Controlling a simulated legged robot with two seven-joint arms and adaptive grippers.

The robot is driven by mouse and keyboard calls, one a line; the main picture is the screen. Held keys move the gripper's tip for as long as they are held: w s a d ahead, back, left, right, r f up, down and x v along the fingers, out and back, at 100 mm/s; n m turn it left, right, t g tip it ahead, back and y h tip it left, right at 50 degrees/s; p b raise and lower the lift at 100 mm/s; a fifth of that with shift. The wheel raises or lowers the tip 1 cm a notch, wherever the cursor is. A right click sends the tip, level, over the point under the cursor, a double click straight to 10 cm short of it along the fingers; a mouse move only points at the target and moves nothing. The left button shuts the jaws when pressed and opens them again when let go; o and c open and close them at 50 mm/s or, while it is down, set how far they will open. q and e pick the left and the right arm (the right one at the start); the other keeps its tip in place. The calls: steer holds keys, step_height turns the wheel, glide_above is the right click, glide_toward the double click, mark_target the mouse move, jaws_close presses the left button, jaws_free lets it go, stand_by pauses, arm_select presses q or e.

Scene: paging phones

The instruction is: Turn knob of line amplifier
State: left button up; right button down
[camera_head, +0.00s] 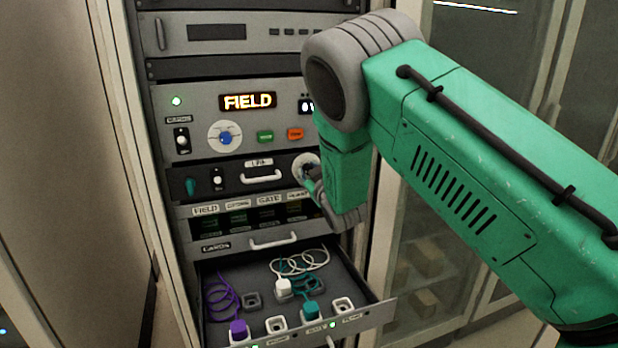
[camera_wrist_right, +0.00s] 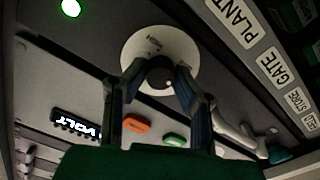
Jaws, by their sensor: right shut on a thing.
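The line amplifier (camera_head: 232,172) is a dark rack panel with a label reading like LINE, a teal switch at its left and a pale handle. Its round white dial (camera_head: 302,161) at the right end is partly hidden by my right gripper (camera_head: 312,180). In the wrist view the white dial (camera_wrist_right: 185,47) carries a dark round knob (camera_wrist_right: 160,74). My right gripper's two fingers (camera_wrist_right: 160,82) close around that knob, one on each side. The pointer of the knob is not clear. My left gripper is not in view.
Above sits a panel with a FIELD display (camera_head: 248,101) and a blue knob (camera_head: 225,138). Below, an open drawer (camera_head: 375,310) with coiled cords, plugs and sockets juts out. A lit green lamp (camera_wrist_right: 71,8) shows in the wrist view.

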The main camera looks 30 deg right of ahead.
steer(key=n+b, duration=0.1)
steer(key=n, duration=0.1)
steer(key=n+b, duration=0.1)
steer(key=n, duration=0.1)
steer(key=n+b, duration=0.2)
steer(key=shift+a+f+n, duration=0.1)
steer(key=shift+f+n, duration=0.15)
steer(key=shift+n, duration=0.15)
stand_by(0.4)
steer(key=c, duration=1.3)
jaws_free()
steer(key=v, duration=0.7)
steer(key=shift+s, duration=0.15)
